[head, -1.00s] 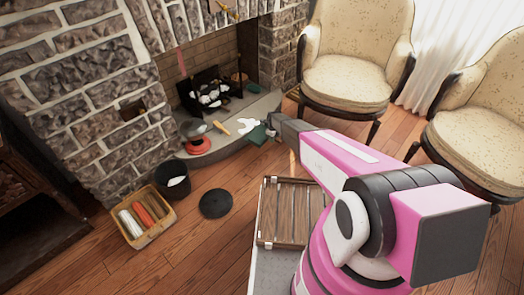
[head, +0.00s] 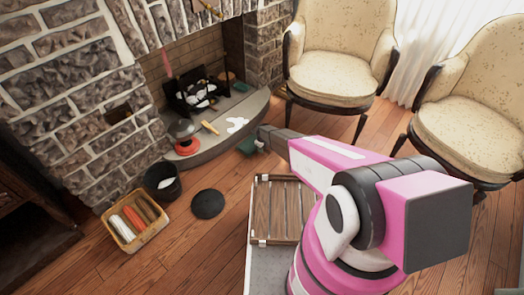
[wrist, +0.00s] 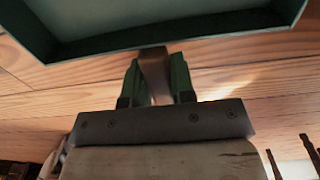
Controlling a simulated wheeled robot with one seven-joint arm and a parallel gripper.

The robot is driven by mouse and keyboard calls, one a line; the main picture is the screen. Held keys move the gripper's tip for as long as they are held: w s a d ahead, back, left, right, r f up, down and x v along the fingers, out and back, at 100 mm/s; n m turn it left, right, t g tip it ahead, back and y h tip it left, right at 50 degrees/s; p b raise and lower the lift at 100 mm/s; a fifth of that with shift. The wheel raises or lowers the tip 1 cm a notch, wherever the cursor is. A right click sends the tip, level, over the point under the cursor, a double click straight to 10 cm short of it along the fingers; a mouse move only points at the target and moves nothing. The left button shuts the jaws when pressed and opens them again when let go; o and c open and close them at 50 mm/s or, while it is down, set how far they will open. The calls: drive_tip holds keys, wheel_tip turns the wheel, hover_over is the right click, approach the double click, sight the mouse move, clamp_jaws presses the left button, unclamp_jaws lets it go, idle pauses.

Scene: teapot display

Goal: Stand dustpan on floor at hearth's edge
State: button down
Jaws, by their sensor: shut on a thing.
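The green dustpan (head: 247,146) shows small in the head view, in front of the curved front edge of the grey stone hearth (head: 215,143). In the wrist view its tray (wrist: 160,38) fills the top, with the floorboards behind it. My gripper (wrist: 155,90) is shut on the dustpan's handle (wrist: 155,72), which runs between its two fingers. In the head view my gripper (head: 262,144) is at the dustpan's right side and partly hides it. I cannot tell whether the dustpan touches the floor.
A white patch (head: 237,125) and a yellow-handled tool (head: 210,127) lie on the hearth. A black bucket (head: 162,183), a yellow basket (head: 140,238) and a black disc (head: 208,204) are on the floor to the left. Cream chairs (head: 335,80) stand at the right.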

drive_tip(key=shift+f, duration=0.5)
drive_tip(key=shift+f, duration=0.1)
drive_tip(key=c, duration=1)
unclamp_jaws()
drive_tip(key=shift+o, duration=0.2)
wheel_tip(320, 180, up, 13)
drive_tip(key=s+d+r+n, duration=0.3)
drive_tip(key=s+d+r, duration=0.1)
drive_tip(key=r, duration=0.3)
drive_tip(key=s+d+r+n, duration=0.4)
drive_tip(key=r, duration=0.2)
drive_tip(key=s+d+r+n, duration=0.5)
drive_tip(key=s+r+n, duration=0.1)
drive_tip(key=s+r, duration=0.2)
drive_tip(key=s+d+r+n, duration=0.5)
drive_tip(key=s+r+n, duration=0.1)
drive_tip(key=s+r, duration=0.3)
drive_tip(key=s+d+r+n, duration=0.5)
drive_tip(key=s+r+n, duration=0.1)
drive_tip(key=s+r, duration=0.3)
drive_tip(key=shift+d+r+n, duration=0.25)
drive_tip(key=shift+r+n, duration=0.05)
drive_tip(key=shift+r, duration=0.55)
